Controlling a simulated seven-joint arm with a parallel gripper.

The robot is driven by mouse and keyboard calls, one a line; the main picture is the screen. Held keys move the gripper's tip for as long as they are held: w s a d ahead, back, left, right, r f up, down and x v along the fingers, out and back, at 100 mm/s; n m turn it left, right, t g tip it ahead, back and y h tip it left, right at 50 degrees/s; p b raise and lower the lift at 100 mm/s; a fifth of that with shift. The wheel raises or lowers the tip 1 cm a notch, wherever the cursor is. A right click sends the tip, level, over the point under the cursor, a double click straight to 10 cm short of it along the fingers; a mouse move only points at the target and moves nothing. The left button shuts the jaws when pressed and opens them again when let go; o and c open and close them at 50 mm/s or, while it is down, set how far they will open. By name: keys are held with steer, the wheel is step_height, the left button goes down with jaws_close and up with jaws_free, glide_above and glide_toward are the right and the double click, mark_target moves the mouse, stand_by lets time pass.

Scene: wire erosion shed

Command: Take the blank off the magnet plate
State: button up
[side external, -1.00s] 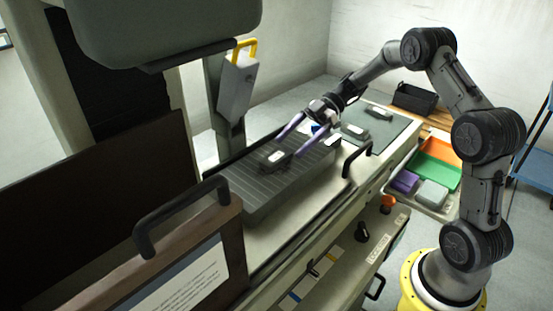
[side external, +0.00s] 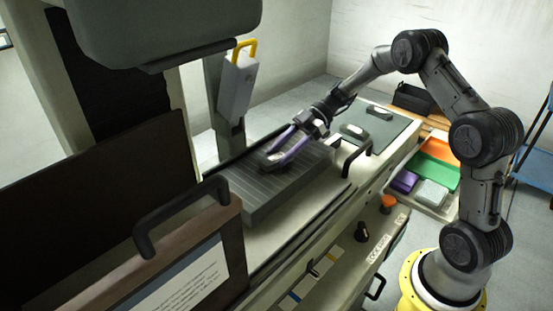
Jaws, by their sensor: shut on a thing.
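The magnet plate (side external: 262,201) is a dark grey block with a finely lined top, lying on the machine bed at the middle of the side view. The blank (side external: 270,158), a small dark block with a paler top, is on the plate, partly covered by my fingers. My gripper (side external: 276,157) reaches in from the upper right, its two long purple fingers low over the plate and shut on the blank. I cannot tell whether the blank's underside still touches the plate.
A black handle (side external: 357,158) stands beside the plate's right end, and another (side external: 180,212) in front on the left. A grey-green mat (side external: 393,130) at the back right bears small blocks. A tray with coloured sections (side external: 440,173) lies further right. A grey box with a yellow handle (side external: 237,82) hangs behind.

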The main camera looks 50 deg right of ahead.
jaws_close()
steer(key=shift+r, duration=0.15)
